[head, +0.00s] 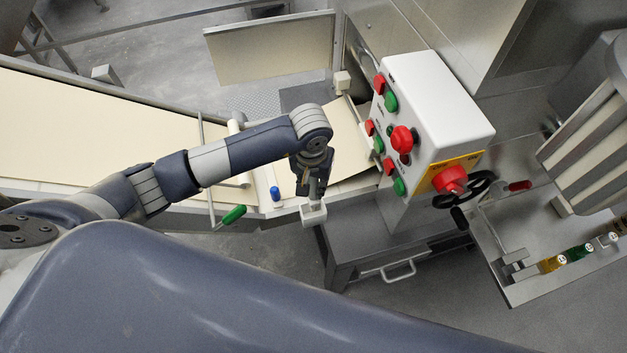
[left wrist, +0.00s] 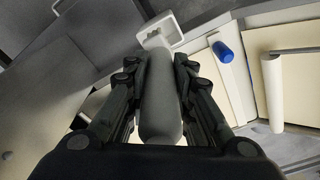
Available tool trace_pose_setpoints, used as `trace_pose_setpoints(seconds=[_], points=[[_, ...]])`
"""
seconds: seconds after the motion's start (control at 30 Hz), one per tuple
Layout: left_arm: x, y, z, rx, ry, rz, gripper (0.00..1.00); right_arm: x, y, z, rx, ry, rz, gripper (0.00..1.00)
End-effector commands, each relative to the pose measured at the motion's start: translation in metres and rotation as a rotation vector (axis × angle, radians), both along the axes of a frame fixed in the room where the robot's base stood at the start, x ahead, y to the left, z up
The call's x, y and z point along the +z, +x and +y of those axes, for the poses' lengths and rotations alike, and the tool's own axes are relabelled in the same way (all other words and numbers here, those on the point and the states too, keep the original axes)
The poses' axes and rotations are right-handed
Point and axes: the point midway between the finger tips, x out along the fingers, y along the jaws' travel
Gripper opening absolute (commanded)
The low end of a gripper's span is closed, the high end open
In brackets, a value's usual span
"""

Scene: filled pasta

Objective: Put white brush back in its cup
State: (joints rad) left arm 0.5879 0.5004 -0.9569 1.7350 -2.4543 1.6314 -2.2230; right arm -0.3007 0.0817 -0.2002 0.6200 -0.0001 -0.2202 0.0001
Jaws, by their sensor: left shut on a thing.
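My left gripper (head: 311,188) points down just above a small white square cup (head: 313,214) at the front edge of the conveyor. In the left wrist view my left gripper (left wrist: 161,70) is shut on the white brush (left wrist: 160,100), which looks grey in shadow. The brush's thick rounded handle lies between the fingers, and its thinner far end points toward the white cup (left wrist: 166,27). I cannot tell whether the tip is inside the cup or over it. The brush is mostly hidden by the gripper in the head view. My right gripper is in neither view.
A blue-ended piece (head: 275,193) sits beside the cup on the conveyor edge, with a green handle (head: 233,215) further left. A white control box (head: 430,120) with red and green buttons stands close right of my gripper. Small bottles (head: 575,253) stand on a metal table.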

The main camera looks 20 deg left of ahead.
Motion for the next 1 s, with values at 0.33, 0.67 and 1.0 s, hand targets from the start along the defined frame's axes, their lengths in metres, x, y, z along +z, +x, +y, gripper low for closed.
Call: trace_pose_setpoints(seconds=[0.33,0.67,1.0], points=[[-0.007,0.0,0.0,-0.001,-0.001,-0.002,0.0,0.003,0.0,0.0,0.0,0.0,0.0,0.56],[-0.016,0.0,0.0,0.0,-0.001,-0.002,0.0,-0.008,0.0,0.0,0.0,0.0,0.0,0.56],[-0.019,0.0,0.0,-0.001,0.0,-0.002,0.31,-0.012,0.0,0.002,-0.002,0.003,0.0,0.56]])
